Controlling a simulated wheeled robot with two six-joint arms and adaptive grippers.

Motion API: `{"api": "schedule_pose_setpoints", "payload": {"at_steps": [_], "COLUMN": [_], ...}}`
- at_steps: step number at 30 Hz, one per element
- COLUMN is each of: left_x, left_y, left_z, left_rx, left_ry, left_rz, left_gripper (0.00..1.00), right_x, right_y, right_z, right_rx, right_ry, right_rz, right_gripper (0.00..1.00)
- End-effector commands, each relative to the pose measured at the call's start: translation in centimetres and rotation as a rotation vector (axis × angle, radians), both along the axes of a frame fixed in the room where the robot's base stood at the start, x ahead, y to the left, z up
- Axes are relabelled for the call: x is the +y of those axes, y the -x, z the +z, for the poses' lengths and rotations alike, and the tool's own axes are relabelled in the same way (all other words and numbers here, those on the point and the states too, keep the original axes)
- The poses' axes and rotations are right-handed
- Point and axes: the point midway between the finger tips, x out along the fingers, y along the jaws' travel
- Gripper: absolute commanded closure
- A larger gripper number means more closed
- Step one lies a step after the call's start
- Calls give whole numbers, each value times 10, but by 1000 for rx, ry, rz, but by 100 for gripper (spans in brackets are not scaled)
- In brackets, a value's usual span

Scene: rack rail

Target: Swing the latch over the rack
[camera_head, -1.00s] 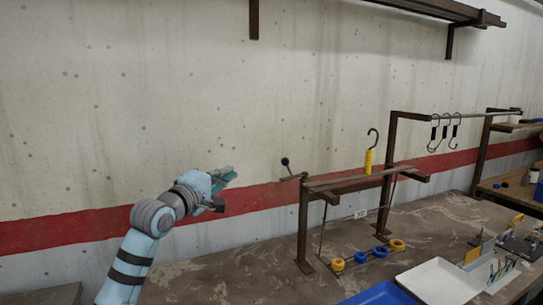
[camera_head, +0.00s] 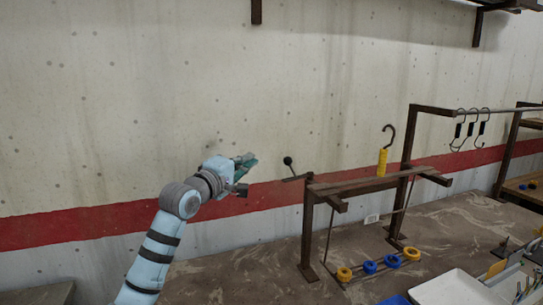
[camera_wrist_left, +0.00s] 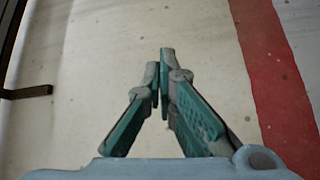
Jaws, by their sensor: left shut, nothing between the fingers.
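The rack (camera_head: 360,187) is a brown metal frame with a flat top bar, standing on the workbench right of centre in the head view. The latch (camera_head: 289,166) is a short lever with a dark ball end, at the left end of the rack; it points out to the left and up. My left gripper (camera_head: 248,160) is a short way left of the latch, apart from it. It is shut and empty; its teal fingers (camera_wrist_left: 163,85) meet at the tips in the left wrist view. The latch does not show in the wrist view. My right gripper is out of view.
A yellow-handled hook (camera_head: 382,160) stands upright on the rack. Blue and yellow rings (camera_head: 370,266) sit on a low bar beneath it. Several black hooks (camera_head: 471,130) hang from a rail at right. A white tray (camera_head: 450,289) is at front right. The bench left of the rack is clear.

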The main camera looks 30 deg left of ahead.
Motion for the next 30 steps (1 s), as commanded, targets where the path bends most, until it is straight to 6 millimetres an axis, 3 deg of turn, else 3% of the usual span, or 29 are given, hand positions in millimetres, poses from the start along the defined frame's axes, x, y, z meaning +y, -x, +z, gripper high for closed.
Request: {"api": "schedule_pose_setpoints", "payload": {"at_steps": [11,18,30], "left_x": [-5,-35,-36], "left_y": [-80,-70,-67], "left_z": [8,0,-2], "left_rx": [1,0,1], "left_ry": [5,-3,0], "left_rz": [-4,-4,-1], "left_gripper": [100,100,100], "right_x": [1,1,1], "right_y": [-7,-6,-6], "right_z": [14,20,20], "right_rx": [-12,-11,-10], "right_ry": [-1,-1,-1], "right_rz": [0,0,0], "right_gripper": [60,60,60]}}
